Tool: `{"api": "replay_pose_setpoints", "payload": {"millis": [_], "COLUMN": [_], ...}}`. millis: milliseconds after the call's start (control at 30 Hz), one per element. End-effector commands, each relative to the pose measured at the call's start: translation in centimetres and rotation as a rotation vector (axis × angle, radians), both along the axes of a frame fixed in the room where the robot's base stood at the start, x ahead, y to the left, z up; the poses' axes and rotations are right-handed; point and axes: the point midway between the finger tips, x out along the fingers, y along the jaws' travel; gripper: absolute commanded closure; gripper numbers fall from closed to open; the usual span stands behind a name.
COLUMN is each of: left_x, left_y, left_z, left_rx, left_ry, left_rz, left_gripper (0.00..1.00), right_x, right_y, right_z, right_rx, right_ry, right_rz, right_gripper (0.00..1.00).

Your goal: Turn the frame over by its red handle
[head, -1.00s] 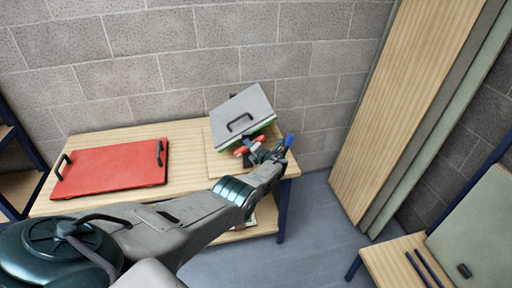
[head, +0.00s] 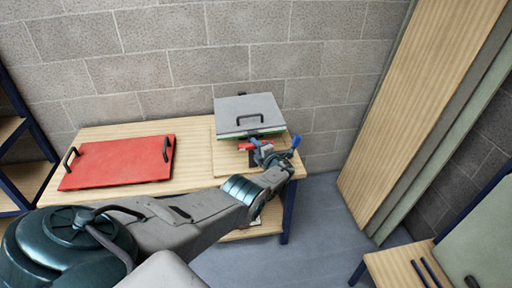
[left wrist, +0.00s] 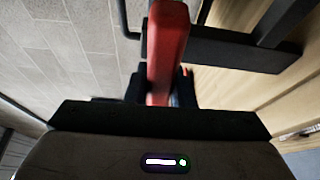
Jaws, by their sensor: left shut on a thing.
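The frame (head: 245,107) is a flat grey panel with a black handle on its upper face and a green layer along its lower edge. It is over the right part of the wooden table, near the wall. Its red handle (head: 244,146) shows at the near side, partly hidden by my gripper. My left gripper (head: 262,151) is shut on the red handle. In the left wrist view the red handle (left wrist: 167,50) runs up from between the fingers. Whether the panel touches the surface beneath is unclear. My right gripper is not in view.
A red board (head: 118,163) with two black handles lies on the left of the wooden table (head: 190,180). A block wall (head: 180,65) stands close behind. Tall boards (head: 410,105) lean at the right. Grey floor (head: 325,225) is open right of the table.

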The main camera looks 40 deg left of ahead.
Motion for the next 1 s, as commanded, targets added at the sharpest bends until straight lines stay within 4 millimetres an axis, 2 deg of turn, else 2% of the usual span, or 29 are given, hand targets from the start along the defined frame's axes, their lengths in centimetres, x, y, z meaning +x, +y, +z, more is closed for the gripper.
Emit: {"api": "replay_pose_setpoints", "payload": {"millis": [800, 833, 900, 1000], "left_x": [-0.08, -0.08, -0.07, -0.05], "left_y": [-0.03, -0.03, -0.03, -0.03], "left_z": [-0.11, -0.11, -0.10, -0.07], "left_rx": [0.040, 0.040, 0.040, 0.040], "left_ry": [0.050, 0.050, 0.049, 0.048], "left_rz": [0.000, 0.000, 0.000, 0.000], "left_gripper": [1.00, 0.72, 0.58, 0.56], "right_x": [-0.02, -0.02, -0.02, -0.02], "right_y": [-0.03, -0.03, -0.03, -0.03], "right_z": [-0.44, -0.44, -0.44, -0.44], "right_rx": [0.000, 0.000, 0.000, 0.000], "right_ry": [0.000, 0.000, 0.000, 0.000], "right_rz": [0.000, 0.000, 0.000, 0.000], "right_gripper": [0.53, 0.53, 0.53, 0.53]}}
